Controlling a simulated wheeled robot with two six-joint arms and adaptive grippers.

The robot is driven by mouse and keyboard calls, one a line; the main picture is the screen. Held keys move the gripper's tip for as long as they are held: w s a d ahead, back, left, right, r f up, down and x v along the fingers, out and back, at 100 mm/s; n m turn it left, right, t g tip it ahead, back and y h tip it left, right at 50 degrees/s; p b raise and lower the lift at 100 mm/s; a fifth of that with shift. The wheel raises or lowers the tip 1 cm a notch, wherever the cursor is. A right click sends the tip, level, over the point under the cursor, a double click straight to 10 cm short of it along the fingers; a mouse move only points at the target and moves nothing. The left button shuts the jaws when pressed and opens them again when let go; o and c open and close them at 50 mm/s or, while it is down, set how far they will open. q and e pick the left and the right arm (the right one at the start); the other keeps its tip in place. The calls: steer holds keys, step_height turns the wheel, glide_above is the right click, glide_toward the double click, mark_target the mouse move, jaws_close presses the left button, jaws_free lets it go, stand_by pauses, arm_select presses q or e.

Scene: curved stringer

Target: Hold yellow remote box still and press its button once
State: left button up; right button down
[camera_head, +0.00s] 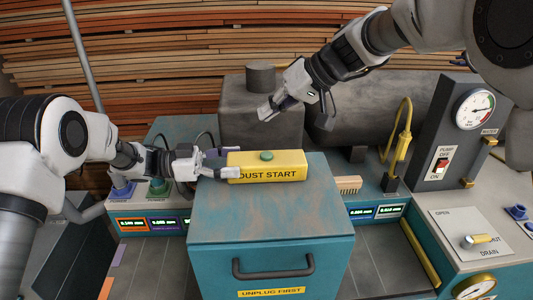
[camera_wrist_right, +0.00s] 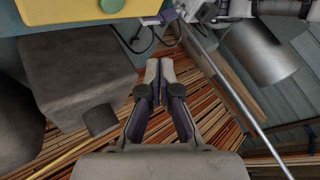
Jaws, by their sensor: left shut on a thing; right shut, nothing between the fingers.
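The yellow remote box (camera_head: 268,168) lies on top of the teal cabinet (camera_head: 262,220), with "DUST START" on its front and a green button (camera_head: 266,156) on its top. My left gripper (camera_head: 218,163) is shut on the box's left end. My right gripper (camera_head: 268,110) is shut and empty, above and behind the box, apart from the button. In the right wrist view the right fingertips (camera_wrist_right: 158,66) are together, and the box (camera_wrist_right: 75,10) with its green button (camera_wrist_right: 111,5) shows at the top edge.
A grey block (camera_head: 258,105) and a dark tank (camera_head: 350,105) stand behind the cabinet. A brush (camera_head: 348,184) lies right of the box. A gauge panel (camera_head: 462,130) stands at the right. The cabinet's front top is clear.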

arm_select(q)
steer(key=shift+w+d, duration=0.1)
arm_select(e)
glide_above(270, 154)
step_height(270, 154, down, 5)
steer(key=shift+w+f, duration=0.1)
steer(key=shift+f, duration=0.95)
steer(key=shift+f, duration=0.1)
stand_by(0.4)
steer(key=shift+f, duration=0.3)
steer(key=shift+f, duration=0.45)
stand_by(0.5)
steer(key=shift+r, duration=0.9)
